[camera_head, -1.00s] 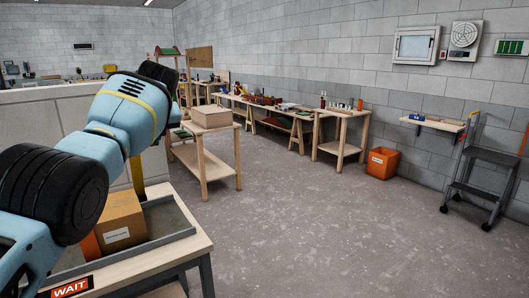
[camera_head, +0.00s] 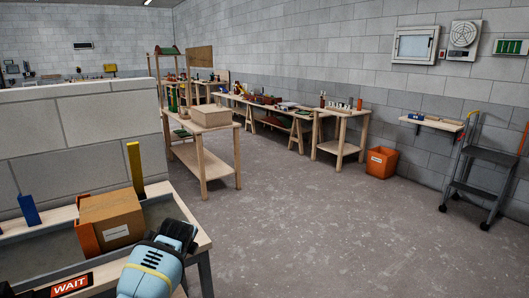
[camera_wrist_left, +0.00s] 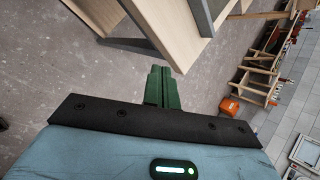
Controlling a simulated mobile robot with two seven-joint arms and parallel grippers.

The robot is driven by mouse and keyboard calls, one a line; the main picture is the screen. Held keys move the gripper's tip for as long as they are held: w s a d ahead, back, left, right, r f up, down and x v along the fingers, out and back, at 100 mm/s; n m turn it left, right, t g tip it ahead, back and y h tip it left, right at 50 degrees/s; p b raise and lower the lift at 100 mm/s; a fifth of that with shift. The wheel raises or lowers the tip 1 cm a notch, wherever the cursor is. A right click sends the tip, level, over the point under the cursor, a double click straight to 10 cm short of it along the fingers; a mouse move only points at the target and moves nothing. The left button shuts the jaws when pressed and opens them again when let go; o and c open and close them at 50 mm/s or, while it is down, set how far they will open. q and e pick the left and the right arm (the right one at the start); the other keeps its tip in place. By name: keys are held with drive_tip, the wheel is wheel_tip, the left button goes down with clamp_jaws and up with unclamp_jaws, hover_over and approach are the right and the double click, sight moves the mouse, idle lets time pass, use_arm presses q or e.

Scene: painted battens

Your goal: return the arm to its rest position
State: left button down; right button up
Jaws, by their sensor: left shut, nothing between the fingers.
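My left arm (camera_head: 152,268) shows at the bottom of the head view, in front of the near bench's right corner. Its gripper cannot be made out there. In the left wrist view my left gripper (camera_wrist_left: 161,88) has its two green fingers together, with nothing between them. The fingers point toward a wooden bench (camera_wrist_left: 175,25) and its grey leg, seen tilted; the gap to it cannot be judged. My right gripper is in neither view.
The near bench (camera_head: 195,255) bears a grey tray (camera_head: 40,252), a cardboard box (camera_head: 113,218), a yellow batten (camera_head: 135,168) and a blue batten (camera_head: 29,209). A WAIT sign (camera_head: 71,285) is at its front. Open floor (camera_head: 310,220) lies to the right.

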use_arm(q)
drive_tip(key=s+d+f+n+t+h, duration=0.2)
drive_tip(key=s+f+n, duration=0.7)
drive_tip(key=s+f, duration=1.4)
drive_tip(key=s+d+r+n, duration=0.1)
drive_tip(key=s+n, duration=0.4)
drive_tip(key=s, duration=0.8)
drive_tip(key=s+r+n+h, duration=0.1)
drive_tip(key=s+n, duration=0.4)
drive_tip(key=s, duration=0.8)
drive_tip(key=shift+d+r+h, duration=0.3)
drive_tip(key=shift+d+r, duration=0.05)
